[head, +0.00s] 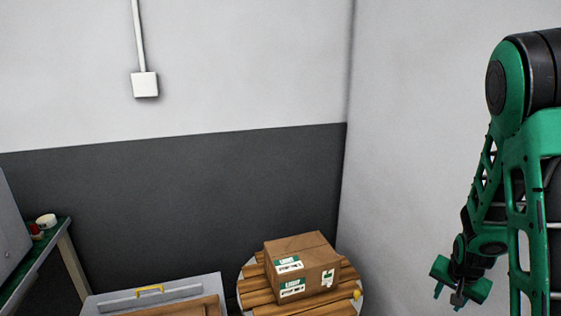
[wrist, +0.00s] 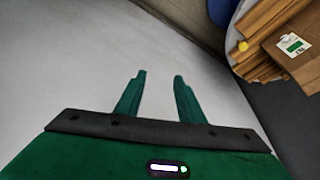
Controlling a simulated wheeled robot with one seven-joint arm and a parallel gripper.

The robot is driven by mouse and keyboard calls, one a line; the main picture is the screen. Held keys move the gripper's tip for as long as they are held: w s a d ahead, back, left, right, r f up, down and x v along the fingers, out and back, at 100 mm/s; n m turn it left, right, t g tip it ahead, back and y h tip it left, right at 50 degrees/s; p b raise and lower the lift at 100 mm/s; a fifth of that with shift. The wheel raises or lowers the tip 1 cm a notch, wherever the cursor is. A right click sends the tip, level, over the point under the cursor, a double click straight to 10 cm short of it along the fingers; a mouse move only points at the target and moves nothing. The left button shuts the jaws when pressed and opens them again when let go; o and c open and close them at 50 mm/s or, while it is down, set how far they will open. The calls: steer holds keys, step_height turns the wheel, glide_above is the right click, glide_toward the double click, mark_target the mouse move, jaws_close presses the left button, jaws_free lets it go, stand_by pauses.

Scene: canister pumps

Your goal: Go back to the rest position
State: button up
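My gripper (head: 449,297) hangs at the lower right in the head view, in front of the light grey wall. My green and black arm is folded above it. In the wrist view my gripper (wrist: 157,82) has its two green fingers apart with nothing between them. Behind the fingers is a plain pale surface. The gripper is to the right of the cardboard box and apart from it.
A cardboard box (head: 302,264) with labels sits on wooden slats (head: 257,296) on a round support at bottom centre. A grey case (head: 110,303) with a yellow handle is left of it. A green-topped table (head: 37,250) stands at far left. Walls meet behind.

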steer(key=s+a+r+n+g+y, duration=0.1)
steer(key=s+a+r, duration=0.2)
steer(key=s+r, duration=0.6)
steer(key=s+a+r+n+g+y, duration=0.1)
steer(key=s+a+r+n+g, duration=0.1)
steer(key=s+r, duration=0.7)
steer(key=s+a, duration=0.1)
steer(key=s, duration=0.7)
steer(key=shift+s+g+y, duration=0.25)
steer(key=shift+g+y, duration=0.05)
steer(key=shift+y, duration=0.1)
steer(key=shift+w, duration=0.15)
steer(key=shift+w+f, duration=0.15)
steer(key=shift+w, duration=0.35)
